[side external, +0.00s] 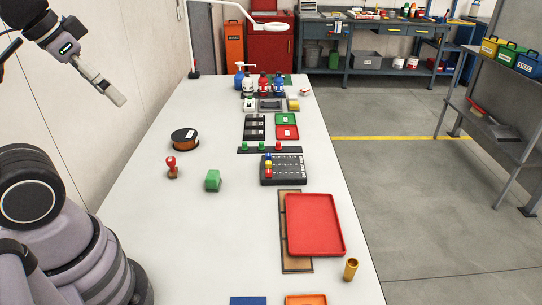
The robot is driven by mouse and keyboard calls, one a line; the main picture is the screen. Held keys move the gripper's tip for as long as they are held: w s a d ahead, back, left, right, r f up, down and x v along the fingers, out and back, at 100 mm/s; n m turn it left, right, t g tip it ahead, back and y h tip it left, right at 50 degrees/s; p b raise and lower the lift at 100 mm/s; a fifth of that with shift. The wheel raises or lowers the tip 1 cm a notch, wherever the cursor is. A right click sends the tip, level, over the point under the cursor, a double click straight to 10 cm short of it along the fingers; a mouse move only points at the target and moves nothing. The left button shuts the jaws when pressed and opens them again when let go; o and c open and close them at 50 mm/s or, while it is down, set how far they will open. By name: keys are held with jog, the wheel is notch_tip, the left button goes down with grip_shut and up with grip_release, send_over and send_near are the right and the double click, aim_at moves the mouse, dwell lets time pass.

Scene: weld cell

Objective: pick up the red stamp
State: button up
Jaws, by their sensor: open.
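The red stamp (172,167) stands upright on the white table, left of the middle, with a red knob on top and a brownish lower part. It is just in front of a dark spool with an orange-brown winding (185,139). My gripper (118,100) is at the upper left, raised above the table and well apart from the stamp, up and to its left in the picture. It is open and holds nothing that I can see. The gap between its fingers is hard to make out from this side.
A green block (213,181) stands right of the stamp. A dark block with coloured pieces (284,171) and a red tray (316,226) are farther right. A brass cylinder (351,269) stands near the right edge. The table in front of the stamp is clear. A wall runs along the left.

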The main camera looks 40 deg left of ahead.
jog(key=w+a+f+t+y, duration=0.1)
jog(key=w+a+f, duration=0.1)
jog(key=w+a, duration=0.35)
jog(key=w+a+f+y, duration=0.1)
jog(key=w+a+f, duration=0.15)
jog(key=w, duration=0.55)
jog(key=n+t+y, duration=0.2)
jog(key=t, duration=0.2)
send_over(168, 163)
jog(key=w+d, duration=0.2)
jog(key=d, duration=0.3)
notch_tip(168, 163, down, 22)
jog(key=s+f+n+y, duration=0.1)
jog(key=s+f, duration=0.1)
jog(key=f, duration=0.1)
jog(key=s+a+f, duration=0.1)
jog(key=s+f, duration=0.1)
jog(key=f, duration=0.1)
jog(key=s+a+f+n+t+y, duration=0.1)
jog(key=s+f, duration=0.1)
jog(key=f, duration=0.1)
jog(key=shift+s+a+f+n+y, duration=0.1)
jog(key=shift+s+a+n+y, duration=0.15)
jog(key=shift+n+y, duration=0.05)
jog(key=x, duration=0.7)
jog(key=shift+w, duration=0.15)
jog(key=shift+c, duration=0.3)
grip_shut()
